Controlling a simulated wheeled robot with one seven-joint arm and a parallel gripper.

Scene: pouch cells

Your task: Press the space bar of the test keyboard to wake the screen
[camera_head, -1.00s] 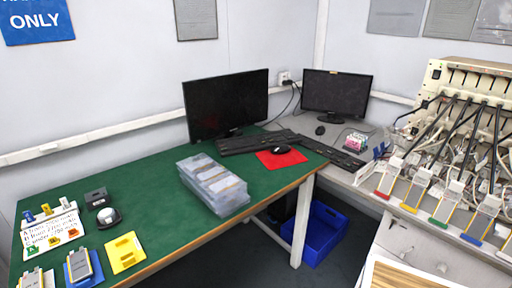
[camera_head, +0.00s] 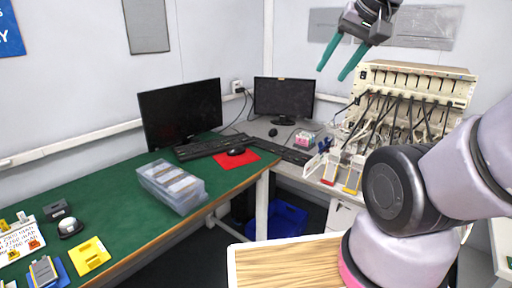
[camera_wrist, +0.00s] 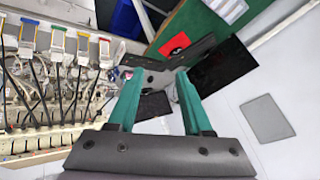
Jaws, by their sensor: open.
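Two black keyboards show in the head view. One keyboard (camera_head: 285,152) lies on the grey bench in front of the right monitor (camera_head: 284,97); the other keyboard (camera_head: 208,147) lies on the green table by the left monitor (camera_head: 180,112). I cannot tell from labels which is the test keyboard, and single keys are too small to make out. Both screens are dark. My gripper (camera_head: 333,74) is open and empty, raised high above the bench, well apart from both keyboards. In the wrist view its teal fingers (camera_wrist: 160,75) stand apart, with the dark keyboards beyond them.
A mouse (camera_head: 236,151) lies on a red mat (camera_head: 256,161). A clear box (camera_head: 172,186) stands on the green table (camera_head: 120,216). A blue bin (camera_head: 280,221) is under the tables.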

